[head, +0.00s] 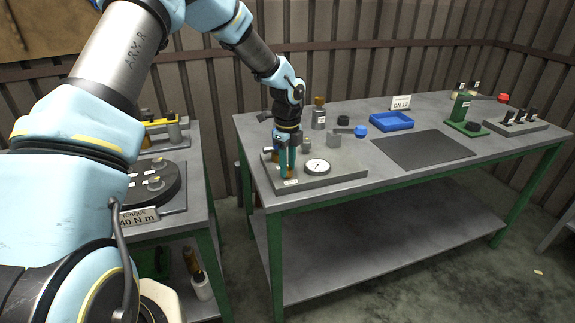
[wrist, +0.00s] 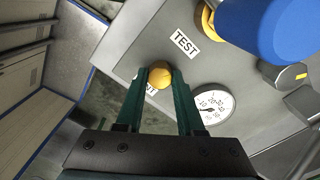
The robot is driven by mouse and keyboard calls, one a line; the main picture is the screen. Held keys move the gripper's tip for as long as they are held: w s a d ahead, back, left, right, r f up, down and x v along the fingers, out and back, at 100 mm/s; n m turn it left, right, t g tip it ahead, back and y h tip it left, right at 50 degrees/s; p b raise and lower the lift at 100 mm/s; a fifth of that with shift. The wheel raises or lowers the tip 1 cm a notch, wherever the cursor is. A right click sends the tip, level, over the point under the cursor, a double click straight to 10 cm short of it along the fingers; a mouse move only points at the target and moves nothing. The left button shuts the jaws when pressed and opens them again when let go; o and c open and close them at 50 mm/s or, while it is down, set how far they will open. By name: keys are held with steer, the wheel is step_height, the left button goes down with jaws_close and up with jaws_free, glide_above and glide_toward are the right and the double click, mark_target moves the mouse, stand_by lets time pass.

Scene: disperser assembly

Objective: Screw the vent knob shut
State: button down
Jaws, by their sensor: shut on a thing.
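A label just below the knob is partly hidden by the fingers. In the head view my gripper (head: 285,170) points down at the near left part of the grey test plate (head: 343,173); the knob is mostly hidden there by the fingers. A white dial gauge (head: 317,167) sits just right of the gripper, and it also shows in the wrist view (wrist: 213,106).
A large blue part (wrist: 272,27) and a TEST label (wrist: 184,41) are near the fingers. On the bench are a blue tray (head: 391,121), a dark mat (head: 423,149) and a green stand (head: 461,108). A second table with a torque station (head: 155,183) stands at left.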

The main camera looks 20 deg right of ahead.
mark_target(288, 169)
steer(key=c, duration=0.5)
jaws_free()
steer(key=shift+r, duration=0.1)
step_height(288, 169, up, 11)
steer(key=b, duration=0.2)
steer(key=shift+b, duration=0.4)
steer(key=shift+f, duration=0.2)
